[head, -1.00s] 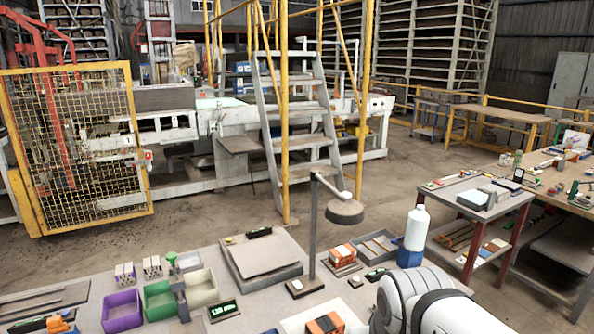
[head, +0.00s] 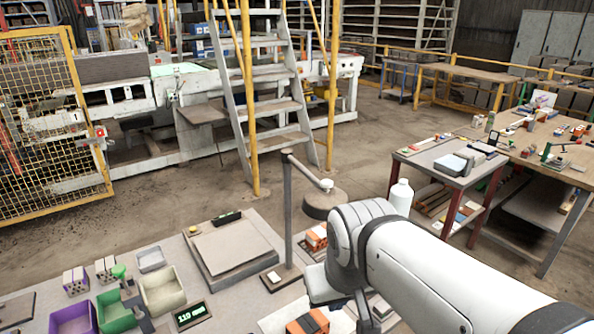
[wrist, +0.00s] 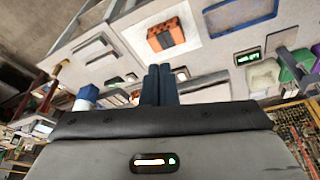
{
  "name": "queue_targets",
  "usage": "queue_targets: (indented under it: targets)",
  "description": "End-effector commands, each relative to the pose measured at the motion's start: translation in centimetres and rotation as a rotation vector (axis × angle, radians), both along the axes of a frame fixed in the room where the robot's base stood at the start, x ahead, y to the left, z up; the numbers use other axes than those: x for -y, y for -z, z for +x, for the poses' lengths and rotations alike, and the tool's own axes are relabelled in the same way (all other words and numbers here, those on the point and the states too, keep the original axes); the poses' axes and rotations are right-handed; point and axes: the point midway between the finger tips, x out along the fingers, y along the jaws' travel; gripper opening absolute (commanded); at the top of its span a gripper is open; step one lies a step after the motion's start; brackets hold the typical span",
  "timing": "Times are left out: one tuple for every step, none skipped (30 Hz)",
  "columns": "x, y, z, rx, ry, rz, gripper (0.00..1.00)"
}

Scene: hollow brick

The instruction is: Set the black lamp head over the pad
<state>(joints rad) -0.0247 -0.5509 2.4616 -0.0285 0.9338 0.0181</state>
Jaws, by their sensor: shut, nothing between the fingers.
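The lamp's dark grey-brown round head (head: 322,204) hangs from a short side arm on an upright post (head: 287,215), in the head view. The head points to the right of the post, over the back right of the bench. A flat beige pad (head: 234,248) lies in a grey tray left of the post. A white sheet (head: 345,321) under an orange brick lies in front; I cannot tell which surface is the named pad. My gripper (wrist: 159,70) is shut and empty in the wrist view, apart from the lamp. My arm hides part of the bench right of the post.
Purple (head: 73,318), green (head: 117,312) and cream (head: 163,291) bins stand at the left. An orange brick (head: 308,322) lies near the front, with another orange block (head: 314,238) below the lamp head. A white bottle (head: 400,197) stands behind my arm.

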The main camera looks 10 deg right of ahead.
Motion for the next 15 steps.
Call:
queue_targets:
  targets:
    - [-0.4, -1.0, 0.9, -0.001, -0.006, -0.014, 0.00]
    - [-0.6, -1.8, 1.5, -0.002, -0.012, -0.029, 0.00]
    - [-0.9, -3.0, 2.4, -0.005, -0.023, -0.049, 0.00]
    - [-1.2, -4.1, 3.1, -0.006, -0.030, -0.067, 0.00]
    - [-1.4, -5.2, 3.9, -0.006, -0.035, -0.087, 0.00]
    - [-1.8, -6.9, 5.1, -0.005, -0.042, -0.116, 0.00]
    - [-2.2, -8.1, 5.9, -0.004, -0.044, -0.139, 0.00]
    - [-2.5, -9.4, 6.7, 0.000, -0.044, -0.162, 0.00]
    - [-3.0, -11.0, 7.7, 0.005, -0.042, -0.193, 0.00]
    - [-3.5, -12.3, 8.4, 0.011, -0.040, -0.215, 0.00]
    - [-3.9, -13.5, 9.1, 0.018, -0.034, -0.236, 0.00]
    - [-4.4, -15.0, 9.9, 0.029, -0.024, -0.262, 0.00]
    - [-4.8, -16.1, 10.4, 0.037, -0.017, -0.281, 0.00]
    - [-5.3, -17.1, 10.9, 0.046, -0.009, -0.296, 0.00]
    - [-5.8, -18.4, 11.5, 0.058, 0.003, -0.316, 0.00]
